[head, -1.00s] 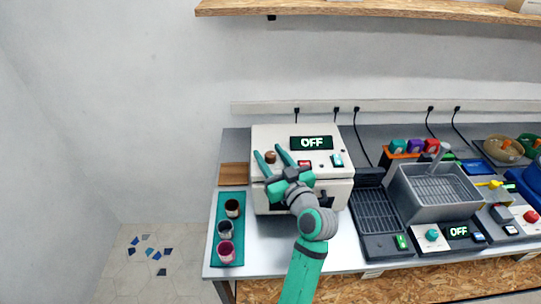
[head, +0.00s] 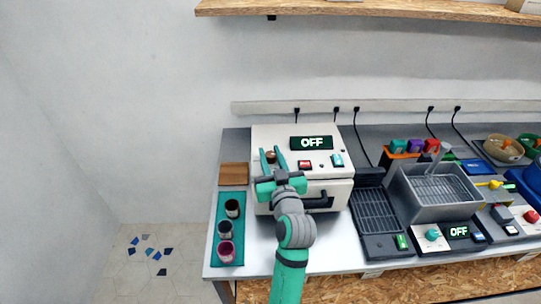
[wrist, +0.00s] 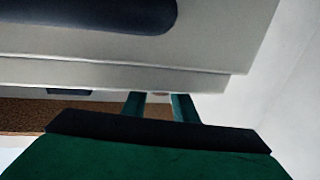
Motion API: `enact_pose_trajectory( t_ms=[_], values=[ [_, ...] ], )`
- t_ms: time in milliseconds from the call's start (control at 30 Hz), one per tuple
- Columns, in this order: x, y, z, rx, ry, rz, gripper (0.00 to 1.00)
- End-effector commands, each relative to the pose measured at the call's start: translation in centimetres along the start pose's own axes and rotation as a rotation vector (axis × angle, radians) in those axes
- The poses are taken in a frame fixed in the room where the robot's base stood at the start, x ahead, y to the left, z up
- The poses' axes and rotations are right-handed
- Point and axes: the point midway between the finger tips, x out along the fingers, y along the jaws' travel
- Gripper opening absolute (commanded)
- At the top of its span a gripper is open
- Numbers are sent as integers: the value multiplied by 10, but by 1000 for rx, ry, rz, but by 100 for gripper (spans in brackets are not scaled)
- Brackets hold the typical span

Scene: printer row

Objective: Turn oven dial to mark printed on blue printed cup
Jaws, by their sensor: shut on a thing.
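The oven is a white box (head: 325,170) on the left of the counter, with a lit display (head: 311,143) reading OFF. Its brown dial (head: 271,156) is on the upper left of the front, mostly hidden by my gripper. My gripper (head: 270,153) has its two green fingers on either side of the dial and is shut on it. In the wrist view the fingers reach past the oven's edge, with a sliver of the dial (wrist: 160,94) between them. The blue-grey cup (head: 225,229) is the middle of three on a green mat (head: 239,200); its printed mark is too small to read.
A dark cup (head: 232,208) and a magenta cup (head: 226,251) share the mat. A wooden board (head: 234,174) lies behind it. The oven has a red button (head: 305,164), a teal switch (head: 337,160) and a dark handle (head: 318,203). A dark rack (head: 376,212) stands to the right.

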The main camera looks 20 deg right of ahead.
Motion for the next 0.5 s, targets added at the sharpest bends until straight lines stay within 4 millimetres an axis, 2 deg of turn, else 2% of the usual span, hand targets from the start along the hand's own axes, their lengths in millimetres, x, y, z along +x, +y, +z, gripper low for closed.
enact_pose_trajectory(
  t_ms=[500],
  values=[
    [0, -3, 0, 0, 1, 315, 3]
  ],
)
